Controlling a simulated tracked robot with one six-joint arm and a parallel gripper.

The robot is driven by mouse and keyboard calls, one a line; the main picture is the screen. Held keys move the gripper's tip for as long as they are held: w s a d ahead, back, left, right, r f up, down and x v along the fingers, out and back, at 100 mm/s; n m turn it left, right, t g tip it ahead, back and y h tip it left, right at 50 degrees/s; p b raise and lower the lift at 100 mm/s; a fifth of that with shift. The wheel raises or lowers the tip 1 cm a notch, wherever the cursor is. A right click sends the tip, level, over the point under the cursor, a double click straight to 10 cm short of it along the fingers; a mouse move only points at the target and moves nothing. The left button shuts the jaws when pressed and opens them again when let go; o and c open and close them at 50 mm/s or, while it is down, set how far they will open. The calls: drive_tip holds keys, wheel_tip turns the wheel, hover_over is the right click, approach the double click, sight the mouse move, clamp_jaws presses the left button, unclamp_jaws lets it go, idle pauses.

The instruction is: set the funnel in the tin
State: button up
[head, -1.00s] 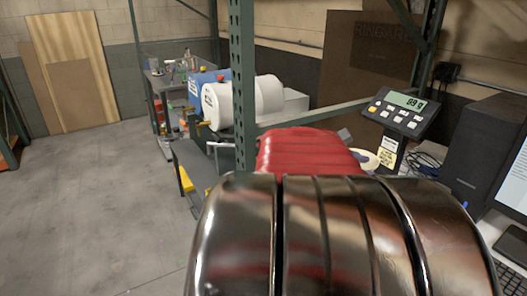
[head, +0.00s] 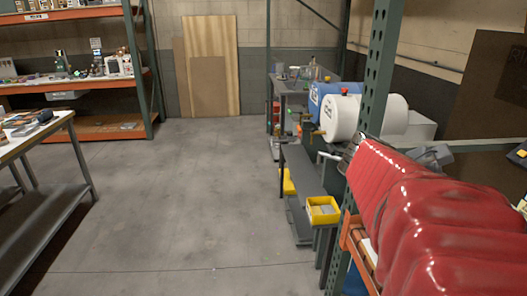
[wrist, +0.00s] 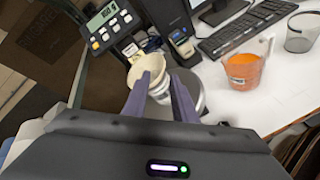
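In the wrist view, the two purple fingers of my gripper (wrist: 160,88) stand apart and point toward the bench with the scale display. A cream, cup-like piece that looks like the funnel (wrist: 147,66) shows at the fingertips, partly behind the left finger. I cannot tell whether the fingers grip it. A grey round surface shows behind and right of the fingers; I cannot tell whether it is the tin or the scale's pan. The head view shows neither the funnel nor the tin clearly.
In the wrist view, an orange-filled jug (wrist: 245,70), a mesh cup (wrist: 302,33) and a keyboard (wrist: 248,28) stand right of the fingers. The scale display (wrist: 106,22) is at upper left. In the head view, a green post (head: 376,75) rises near me; open floor (head: 190,200) lies left.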

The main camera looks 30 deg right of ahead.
drive_tip(key=shift+w+a+r, duration=0.1)
drive_tip(key=shift+a, duration=0.1)
idle(0.5)
drive_tip(key=w+a+f+m+t+y, duration=0.1)
drive_tip(key=w+a+f+t+y, duration=0.25)
drive_tip(key=a, duration=0.65)
drive_tip(key=w+a+f+m+t+y, duration=0.1)
drive_tip(key=w+a+f+t+y, duration=0.15)
drive_tip(key=w+a+f, duration=0.45)
drive_tip(key=w+a+f+m+t+y, duration=0.1)
drive_tip(key=w+a+f+t+y, duration=0.2)
drive_tip(key=a, duration=0.9)
drive_tip(key=a+m+t+y, duration=0.1)
drive_tip(key=a+t+y, duration=0.1)
drive_tip(key=a, duration=1)
drive_tip(key=shift+w+a+f+t+y, duration=0.2)
drive_tip(key=shift+f+t+y, duration=0.1)
drive_tip(key=shift+y, duration=0.1)
drive_tip(key=shift+s, duration=0.1)
